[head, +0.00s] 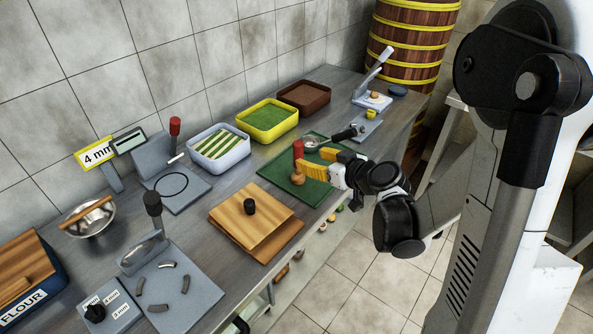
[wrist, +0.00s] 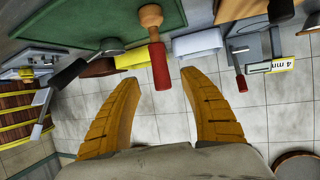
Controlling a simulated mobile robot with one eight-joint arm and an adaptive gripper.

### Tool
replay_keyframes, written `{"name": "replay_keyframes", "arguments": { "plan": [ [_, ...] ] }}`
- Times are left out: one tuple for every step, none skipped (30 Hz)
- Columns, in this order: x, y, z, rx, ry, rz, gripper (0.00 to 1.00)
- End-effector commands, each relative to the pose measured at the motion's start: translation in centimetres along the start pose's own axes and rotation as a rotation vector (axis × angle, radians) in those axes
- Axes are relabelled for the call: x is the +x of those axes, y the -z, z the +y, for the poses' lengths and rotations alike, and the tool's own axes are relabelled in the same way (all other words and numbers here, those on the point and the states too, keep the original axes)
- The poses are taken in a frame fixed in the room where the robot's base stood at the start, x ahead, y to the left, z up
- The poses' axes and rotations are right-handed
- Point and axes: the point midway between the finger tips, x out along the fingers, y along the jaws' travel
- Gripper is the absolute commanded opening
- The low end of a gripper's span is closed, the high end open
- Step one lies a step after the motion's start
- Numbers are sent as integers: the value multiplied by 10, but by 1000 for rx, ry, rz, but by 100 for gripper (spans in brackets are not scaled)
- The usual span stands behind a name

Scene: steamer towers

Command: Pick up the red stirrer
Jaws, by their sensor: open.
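The red stirrer (head: 298,151) stands upright on the green board, with a red cylindrical handle above a rounded wooden end. It also shows in the wrist view (wrist: 159,67), where the handle points toward my gripper. My gripper (head: 311,159) is open and empty, with yellow fingers. It is just right of the handle in the head view. In the wrist view the handle's end lies between the two fingertips (wrist: 157,78) in the picture. No contact shows, and I cannot tell exactly how deep the handle is between them.
The green board (head: 271,172) lies near the counter's front edge. A small metal pan (head: 311,143) with a dark handle is behind my gripper. A yellow tray (head: 267,109), a white tray (head: 241,149) and a wooden board (head: 226,219) stand nearby. A red-handled lever (head: 175,126) is farther left.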

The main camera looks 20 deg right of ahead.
Motion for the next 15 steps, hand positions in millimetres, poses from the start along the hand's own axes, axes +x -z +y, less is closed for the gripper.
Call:
{"name": "replay_keyframes", "arguments": {
  "plan": [
    [10, -2, 0, -2, 2, 0, 52],
    [15, -2, 0, -1, 2, 0, 52],
    [19, -2, -1, 0, 3, 0, 52],
    [22, -2, -1, 1, 2, 0, 52],
    [24, -1, 0, 1, 2, 0, 52],
    [26, -1, 0, 1, 1, 0, 52],
    [29, -1, 0, 1, 1, 0, 52],
    [32, -1, 0, 1, 1, 0, 52],
    [36, -1, 0, 0, 1, 0, 52],
    [41, -1, 0, 0, 2, 0, 52],
    [46, -1, 0, 1, 2, -1, 52],
    [53, -1, 1, 1, 3, 0, 52],
    [58, -1, 1, 1, 2, 0, 52],
    [63, 0, 1, 1, 2, 0, 52],
    [69, 0, 1, 1, 2, 1, 52]
  ]
}}
